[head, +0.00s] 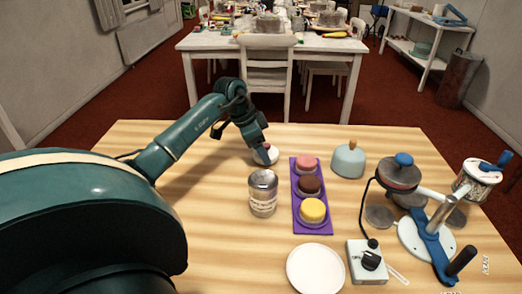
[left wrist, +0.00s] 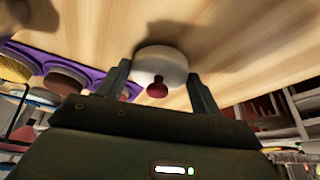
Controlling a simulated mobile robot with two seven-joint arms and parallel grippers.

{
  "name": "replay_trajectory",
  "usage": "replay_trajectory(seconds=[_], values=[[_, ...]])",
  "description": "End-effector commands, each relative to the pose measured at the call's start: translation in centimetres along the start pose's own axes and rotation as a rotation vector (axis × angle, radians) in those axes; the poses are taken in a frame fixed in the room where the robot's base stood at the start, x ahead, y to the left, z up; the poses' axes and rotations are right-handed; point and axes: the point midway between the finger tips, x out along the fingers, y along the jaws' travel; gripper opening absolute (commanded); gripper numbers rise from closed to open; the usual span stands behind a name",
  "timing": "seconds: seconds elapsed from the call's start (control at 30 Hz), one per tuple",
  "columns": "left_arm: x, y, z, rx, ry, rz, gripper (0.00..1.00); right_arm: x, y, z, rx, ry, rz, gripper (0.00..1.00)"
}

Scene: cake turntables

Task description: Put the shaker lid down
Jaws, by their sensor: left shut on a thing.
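The shaker lid (head: 271,157) is a white disc with a dark red knob, over the back of the wooden table in the head view. My left gripper (head: 262,147) reaches down from above and is shut on the lid. In the left wrist view the lid (left wrist: 161,61) shows between the two fingers, with its red knob towards the gripper. Whether the lid touches the table is hard to tell. The metal shaker (head: 263,198) with a pale label stands upright just in front of the lid. My right gripper is not in view.
A purple tray (head: 297,211) with pink, brown and yellow cakes lies right of the shaker. A teal dome (head: 349,160), white plate (head: 315,270), dial box (head: 368,262) and blue-handled stand (head: 431,240) are also on the table. Wood left of the shaker is clear.

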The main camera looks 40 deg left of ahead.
Motion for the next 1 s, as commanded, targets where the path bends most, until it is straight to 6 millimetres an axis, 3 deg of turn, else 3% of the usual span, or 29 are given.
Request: replay_trajectory(seconds=[0.3, 0.33, 0.57, 0.83, 1.0], values=[[0.7, 0.0, 0.3, 0.0, 0.0, -0.001, 0.45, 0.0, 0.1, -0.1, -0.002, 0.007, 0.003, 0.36], [0.7, 0.0, 0.3, 0.0, 0.0, -0.001, 0.67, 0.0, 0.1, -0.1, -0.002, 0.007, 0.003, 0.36], [0.6, 0.0, 0.3, 0.0, 0.0, -0.001, 0.86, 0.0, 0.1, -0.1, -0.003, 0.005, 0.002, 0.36], [0.5, 0.0, 0.2, 0.001, 0.001, -0.002, 0.87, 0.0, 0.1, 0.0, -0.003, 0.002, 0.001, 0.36], [-1.3, -0.1, 0.2, 0.002, 0.0, -0.005, 0.87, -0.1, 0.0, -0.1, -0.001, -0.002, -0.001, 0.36]])
